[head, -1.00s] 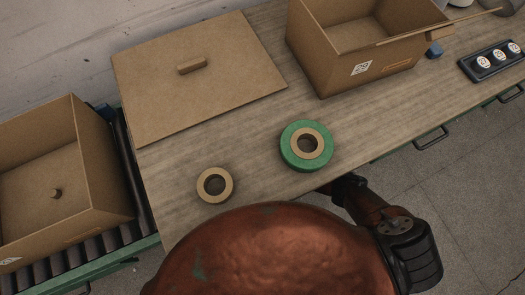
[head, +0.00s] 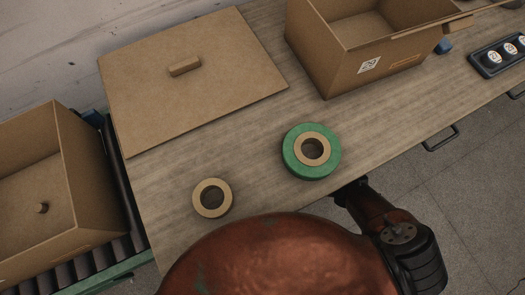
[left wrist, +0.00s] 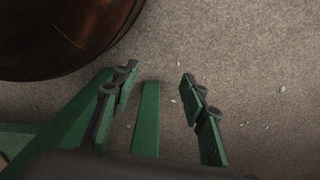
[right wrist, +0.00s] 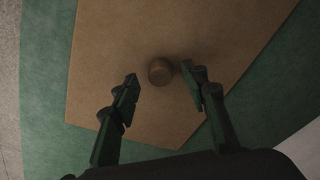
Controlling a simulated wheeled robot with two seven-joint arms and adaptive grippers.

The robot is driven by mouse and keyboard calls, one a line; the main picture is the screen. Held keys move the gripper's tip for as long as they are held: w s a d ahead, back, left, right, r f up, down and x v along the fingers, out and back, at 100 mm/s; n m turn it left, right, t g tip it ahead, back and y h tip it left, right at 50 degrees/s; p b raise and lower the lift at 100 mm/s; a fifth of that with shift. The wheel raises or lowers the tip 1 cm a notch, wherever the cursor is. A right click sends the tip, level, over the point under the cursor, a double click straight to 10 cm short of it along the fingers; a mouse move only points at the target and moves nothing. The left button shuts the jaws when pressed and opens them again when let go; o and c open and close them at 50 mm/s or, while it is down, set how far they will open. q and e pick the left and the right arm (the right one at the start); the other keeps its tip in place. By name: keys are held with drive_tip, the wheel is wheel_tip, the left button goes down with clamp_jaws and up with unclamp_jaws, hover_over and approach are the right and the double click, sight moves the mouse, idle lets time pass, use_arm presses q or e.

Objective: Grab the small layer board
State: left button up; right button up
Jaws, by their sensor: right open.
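A flat brown board with a round knob (right wrist: 160,72), which looks like the small layer board (right wrist: 210,30), lies on a green surface in the right wrist view. My right gripper (right wrist: 160,80) is open, its fingertips either side of the knob in the picture. I cannot tell whether they touch it. My left gripper (left wrist: 156,82) is open and empty over bare floor. A larger brown board (head: 140,105) with a block handle (head: 185,66) lies on the table in the head view. The head view shows part of my right arm, but neither gripper.
The wooden table (head: 250,205) holds a green ring (head: 292,165), a cardboard ring (head: 200,205), an open carton (head: 335,75) and a black tray (head: 482,66). Another open carton (head: 90,185), with a knob inside, stands on rollers (head: 88,270) at the left.

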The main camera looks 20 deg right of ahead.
drive_tip(key=shift+w+f, duration=0.1)
drive_tip(key=shift+f, duration=0.3)
drive_tip(key=shift+c, duration=0.7)
clamp_jaws()
